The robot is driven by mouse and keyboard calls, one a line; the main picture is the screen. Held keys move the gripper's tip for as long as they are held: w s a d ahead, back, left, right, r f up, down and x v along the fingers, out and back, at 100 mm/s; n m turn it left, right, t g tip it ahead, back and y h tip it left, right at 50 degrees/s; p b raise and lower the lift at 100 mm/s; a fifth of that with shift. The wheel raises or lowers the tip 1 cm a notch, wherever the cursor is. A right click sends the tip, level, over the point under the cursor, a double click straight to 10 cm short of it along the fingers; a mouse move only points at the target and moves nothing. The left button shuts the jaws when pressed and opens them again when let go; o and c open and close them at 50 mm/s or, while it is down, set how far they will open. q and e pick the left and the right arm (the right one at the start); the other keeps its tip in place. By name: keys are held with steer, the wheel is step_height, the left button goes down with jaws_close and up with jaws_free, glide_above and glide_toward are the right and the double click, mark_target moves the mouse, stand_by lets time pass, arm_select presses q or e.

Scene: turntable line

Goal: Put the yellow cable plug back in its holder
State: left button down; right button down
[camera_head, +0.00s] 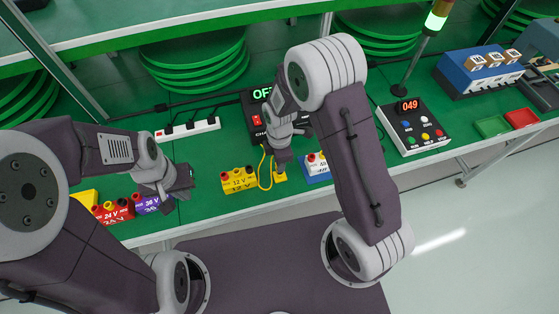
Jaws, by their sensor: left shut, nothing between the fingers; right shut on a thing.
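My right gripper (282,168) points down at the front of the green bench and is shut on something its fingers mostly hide. A small yellow piece (281,178) shows directly below its fingertips; I cannot tell whether it is the plug or its holder. A thin yellow cable (260,177) hangs in a loop just left of this gripper, beside the yellow 12 V block (238,181). My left gripper (187,177) is shut and empty, right of the purple 36 V block (148,205).
A red 24 V block (113,212) stands at the left. A blue-and-white block (316,168) is close right of my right gripper. Behind are a black charger box (254,108) and a white power strip (188,130). A button box (413,128) reads 049.

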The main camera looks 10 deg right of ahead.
steer(key=shift+f+b, duration=0.4)
steer(key=shift+f, duration=0.5)
stand_by(0.7)
stand_by(0.5)
steer(key=c, duration=1.2)
jaws_free()
steer(key=shift+o, duration=0.2)
steer(key=shift+r+p, duration=3.6)
steer(key=shift+r, duration=0.2)
